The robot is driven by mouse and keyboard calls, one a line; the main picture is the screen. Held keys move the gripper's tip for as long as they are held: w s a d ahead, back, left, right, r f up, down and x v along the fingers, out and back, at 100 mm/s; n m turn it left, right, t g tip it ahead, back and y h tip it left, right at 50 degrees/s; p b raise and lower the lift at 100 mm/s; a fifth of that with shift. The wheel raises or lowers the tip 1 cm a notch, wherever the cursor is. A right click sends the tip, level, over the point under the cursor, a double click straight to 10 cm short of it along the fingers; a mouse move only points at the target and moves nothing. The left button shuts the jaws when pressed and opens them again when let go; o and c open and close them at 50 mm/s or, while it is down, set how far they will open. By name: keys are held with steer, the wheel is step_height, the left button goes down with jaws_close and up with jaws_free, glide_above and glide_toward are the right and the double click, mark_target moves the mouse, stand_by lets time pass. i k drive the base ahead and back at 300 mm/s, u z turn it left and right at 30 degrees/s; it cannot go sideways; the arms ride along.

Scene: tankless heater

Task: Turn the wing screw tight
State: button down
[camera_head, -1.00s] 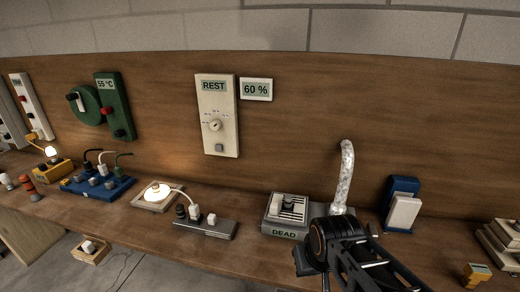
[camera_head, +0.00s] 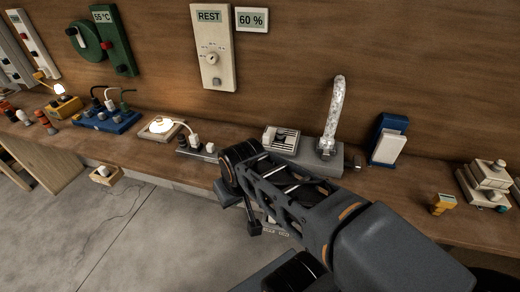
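I cannot pick out the wing screw for certain. A small grey knob (camera_head: 357,161) at the right end of a grey base (camera_head: 322,160), right of the pale mottled hose, may be it, but its shape is too small to tell. My dark arm reaches in from the lower right, and its far joint is in front of the bench edge, left of that base. A slim dark part hangs below that joint; I cannot tell whether it belongs to my gripper. No fingertips can be made out, and I see nothing held.
The hose (camera_head: 335,108) rises from the grey base. A blue stand with a white block (camera_head: 389,142) is to its right, then a yellow block (camera_head: 443,203) and pale stacked boxes (camera_head: 487,182). A power strip (camera_head: 196,148) and lit lamp (camera_head: 162,126) are left. A REST panel (camera_head: 213,50) hangs above.

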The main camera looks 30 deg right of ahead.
mark_target(356, 158)
steer(key=u, duration=0.95)
steer(key=k, duration=0.9)
steer(key=z, duration=1.55)
steer(key=i, duration=0.5)
steer(key=z, duration=0.35)
steer(key=k, duration=0.9)
steer(key=u, duration=0.45)
steer(key=i, duration=0.45)
steer(key=z, duration=0.2)
